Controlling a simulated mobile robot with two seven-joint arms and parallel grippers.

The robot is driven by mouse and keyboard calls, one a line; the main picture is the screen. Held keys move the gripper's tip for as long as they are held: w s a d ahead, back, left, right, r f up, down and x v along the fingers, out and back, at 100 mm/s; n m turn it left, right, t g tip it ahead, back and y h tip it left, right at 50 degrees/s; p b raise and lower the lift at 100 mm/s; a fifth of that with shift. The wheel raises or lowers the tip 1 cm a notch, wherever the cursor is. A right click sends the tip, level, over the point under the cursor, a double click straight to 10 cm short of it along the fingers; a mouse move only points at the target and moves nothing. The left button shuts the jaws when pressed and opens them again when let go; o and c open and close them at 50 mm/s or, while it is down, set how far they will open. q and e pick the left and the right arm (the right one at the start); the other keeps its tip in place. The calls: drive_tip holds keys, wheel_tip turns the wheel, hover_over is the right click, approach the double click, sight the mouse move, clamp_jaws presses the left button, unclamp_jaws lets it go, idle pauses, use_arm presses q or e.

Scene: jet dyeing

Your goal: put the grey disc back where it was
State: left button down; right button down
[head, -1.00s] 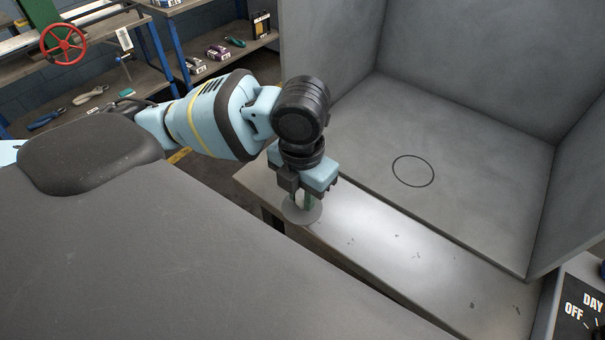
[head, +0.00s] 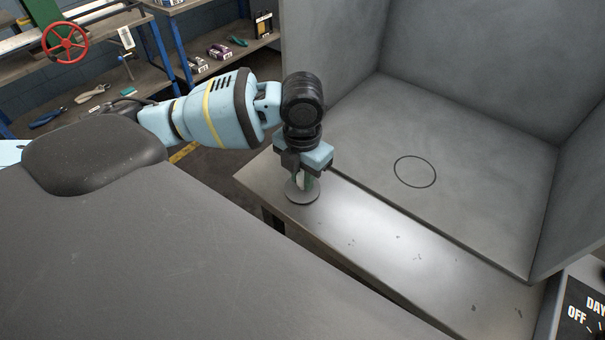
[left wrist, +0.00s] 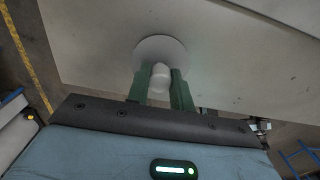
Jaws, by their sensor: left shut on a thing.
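The grey disc (head: 302,196) is round and flat, with a pale knob (left wrist: 160,76) at its centre. It shows over the near-left end of the metal bench top (head: 375,235). My left gripper (head: 304,182) points down and is shut on the knob, with its green fingers on both sides; they also show in the left wrist view (left wrist: 160,84). I cannot tell whether the disc touches the bench. A black outlined circle (head: 415,172) is marked on the grey booth floor (head: 470,185), to the right of the disc, and is empty. My right gripper is not in view.
Grey booth walls (head: 480,50) stand behind and to the right of the circle. A switch panel (head: 580,310) marked OFF and DAY sits at the lower right. Shelves (head: 215,50) with tools stand at the back left. The bench front strip is clear.

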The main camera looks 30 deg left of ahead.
use_arm(q)
drive_tip(key=shift+f, duration=0.1)
drive_tip(key=c, duration=1.2)
unclamp_jaws()
drive_tip(key=shift+c, duration=0.2)
wheel_tip(320, 180, up, 12)
drive_tip(key=shift+p, duration=0.4)
